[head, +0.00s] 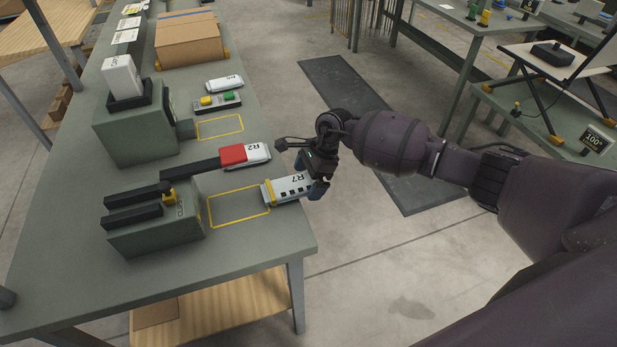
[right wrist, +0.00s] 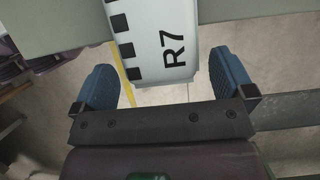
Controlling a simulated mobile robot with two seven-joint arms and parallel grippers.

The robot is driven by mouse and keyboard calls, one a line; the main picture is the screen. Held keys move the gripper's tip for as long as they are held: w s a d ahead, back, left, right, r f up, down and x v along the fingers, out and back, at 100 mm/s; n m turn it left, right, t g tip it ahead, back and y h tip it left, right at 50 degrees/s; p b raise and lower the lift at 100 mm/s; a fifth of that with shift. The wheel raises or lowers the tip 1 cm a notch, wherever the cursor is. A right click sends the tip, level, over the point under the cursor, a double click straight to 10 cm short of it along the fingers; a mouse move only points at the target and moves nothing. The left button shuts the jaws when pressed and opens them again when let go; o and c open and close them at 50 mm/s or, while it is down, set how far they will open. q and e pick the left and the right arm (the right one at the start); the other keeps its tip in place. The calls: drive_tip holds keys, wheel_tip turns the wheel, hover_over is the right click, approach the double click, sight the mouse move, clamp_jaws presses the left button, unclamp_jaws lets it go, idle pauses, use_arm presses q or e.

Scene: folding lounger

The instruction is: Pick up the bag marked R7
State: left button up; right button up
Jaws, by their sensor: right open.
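The bag marked R7 (head: 283,190) is white with a row of black squares and a yellow band. It lies at the right edge of the workbench, its labelled end reaching past the edge. In the right wrist view the R7 bag (right wrist: 157,38) comes in from the top, its end between the two blue fingers. My right gripper (head: 309,179) is open at that end; in the right wrist view the gripper (right wrist: 165,78) shows a gap on both sides of the bag. My left gripper is not in view.
A red and white bag marked R2 (head: 258,153) lies just behind. A grey-green machine (head: 157,232) with dark arms stands to the left, and another machine (head: 135,135) farther back. A yellow outlined area (head: 222,208) on the bench is empty. Open floor lies right of the bench.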

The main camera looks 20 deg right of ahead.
drive_tip(key=v, duration=1)
drive_tip(key=shift+d+r, duration=0.2)
drive_tip(key=shift+r, duration=0.15)
